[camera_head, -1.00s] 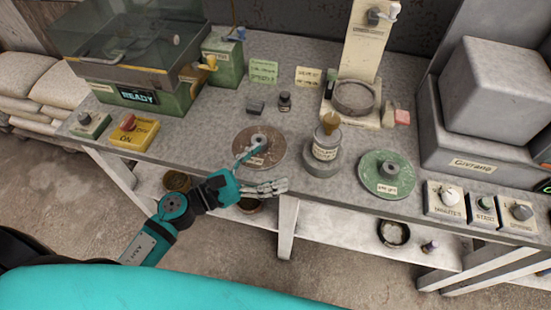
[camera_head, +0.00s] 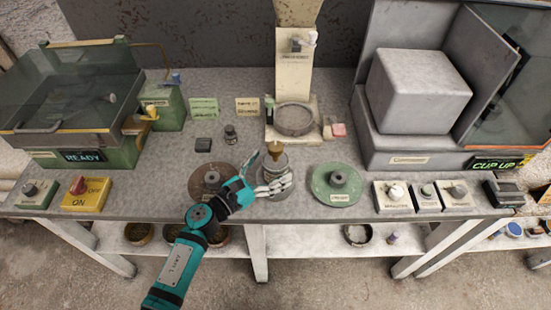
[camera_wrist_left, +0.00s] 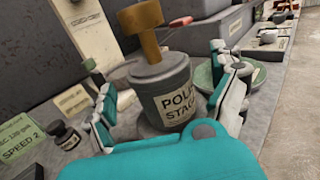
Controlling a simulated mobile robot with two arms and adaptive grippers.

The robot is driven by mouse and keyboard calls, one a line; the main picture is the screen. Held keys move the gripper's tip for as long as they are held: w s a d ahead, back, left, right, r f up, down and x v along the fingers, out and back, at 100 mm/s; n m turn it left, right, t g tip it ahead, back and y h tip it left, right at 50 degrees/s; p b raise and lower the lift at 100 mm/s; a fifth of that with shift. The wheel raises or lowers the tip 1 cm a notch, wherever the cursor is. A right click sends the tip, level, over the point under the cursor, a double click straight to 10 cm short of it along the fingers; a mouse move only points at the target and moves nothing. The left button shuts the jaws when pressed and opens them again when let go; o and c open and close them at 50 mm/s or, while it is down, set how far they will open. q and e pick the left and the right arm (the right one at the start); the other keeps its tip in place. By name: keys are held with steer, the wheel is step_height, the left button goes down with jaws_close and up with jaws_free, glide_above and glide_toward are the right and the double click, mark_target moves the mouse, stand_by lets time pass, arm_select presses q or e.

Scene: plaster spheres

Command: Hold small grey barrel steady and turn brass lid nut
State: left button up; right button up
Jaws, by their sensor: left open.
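The small grey barrel (camera_head: 281,162) stands upright near the front of the bench. Its label is partly readable in the left wrist view (camera_wrist_left: 163,98). The brass lid nut (camera_head: 274,149) sits upright on top; it also shows in the wrist view (camera_wrist_left: 141,27) as a T shape. My left gripper (camera_head: 262,173) is at the front left of the barrel. In the wrist view its open fingers (camera_wrist_left: 160,75) lie to either side of the barrel, with gaps visible; contact with the barrel cannot be made out. My right gripper is not in view.
A brown disc (camera_head: 203,184) lies left of the barrel and a green disc (camera_head: 322,192) right of it. A cream stand with a round grey dish (camera_head: 294,119) is behind. Switch boxes (camera_head: 394,198) line the right front edge. A small dark bottle (camera_head: 231,135) stands behind left.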

arm_select(q)
steer(key=shift+x, duration=1.25)
steer(key=shift+c, duration=0.4)
steer(key=c, duration=1.6)
steer(key=o, duration=1.5)
steer(key=c, duration=1)
